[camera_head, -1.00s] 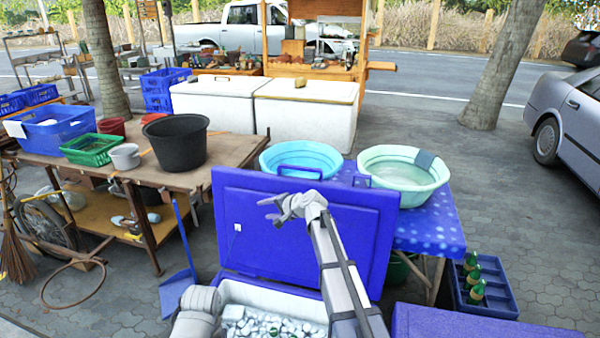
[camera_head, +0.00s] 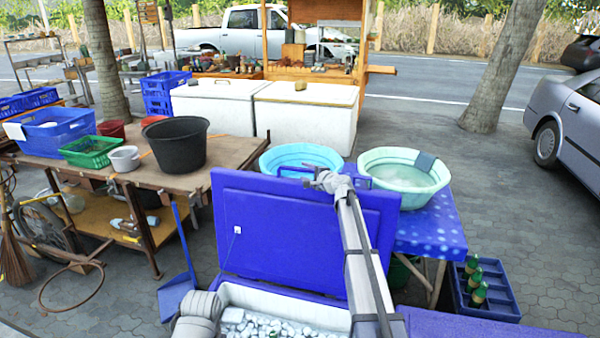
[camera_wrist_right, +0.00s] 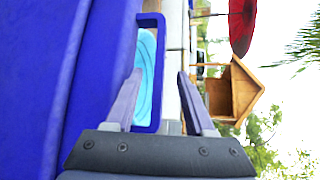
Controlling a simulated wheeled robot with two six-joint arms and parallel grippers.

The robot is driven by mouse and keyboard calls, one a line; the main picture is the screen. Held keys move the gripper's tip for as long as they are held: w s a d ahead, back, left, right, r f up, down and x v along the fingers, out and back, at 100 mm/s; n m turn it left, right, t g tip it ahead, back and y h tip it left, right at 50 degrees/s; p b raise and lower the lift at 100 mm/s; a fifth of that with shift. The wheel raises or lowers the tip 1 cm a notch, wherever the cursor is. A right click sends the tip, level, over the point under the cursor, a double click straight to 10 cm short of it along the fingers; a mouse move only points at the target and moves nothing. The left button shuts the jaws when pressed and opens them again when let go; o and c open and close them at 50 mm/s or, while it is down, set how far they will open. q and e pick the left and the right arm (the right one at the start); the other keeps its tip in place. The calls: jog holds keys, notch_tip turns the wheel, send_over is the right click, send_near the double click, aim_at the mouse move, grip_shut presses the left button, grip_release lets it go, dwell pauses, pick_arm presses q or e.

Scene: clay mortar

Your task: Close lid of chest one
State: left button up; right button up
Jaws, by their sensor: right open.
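The near chest (camera_head: 285,298) has its blue lid (camera_head: 270,225) standing open and upright, with white ice-like lumps inside. A blue loop handle (camera_head: 292,169) sticks up from the lid's top edge. My right gripper (camera_head: 308,180) is at the handle's right side, at the lid's top edge. In the right wrist view the fingers are open, and the outer bar of the handle (camera_wrist_right: 158,72) shows between them. I cannot tell whether they touch it. My left gripper is out of view; only part of that arm shows at the bottom.
A second chest's shut blue lid (camera_head: 465,323) is at the bottom right. Behind the open lid are a blue basin (camera_head: 300,156) and a pale green basin (camera_head: 405,175) on a spotted table (camera_head: 432,225). A wooden table (camera_head: 215,150) stands left; a bottle crate (camera_head: 487,300) stands right.

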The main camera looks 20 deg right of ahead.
aim_at(301, 170)
jog(key=x, duration=0.4)
jog(key=shift+w+a+b, duration=0.1)
jog(key=shift+w+b, duration=0.2)
jog(key=shift+b, duration=0.05)
grip_shut()
jog(key=shift+s, duration=0.15)
dwell(1.0)
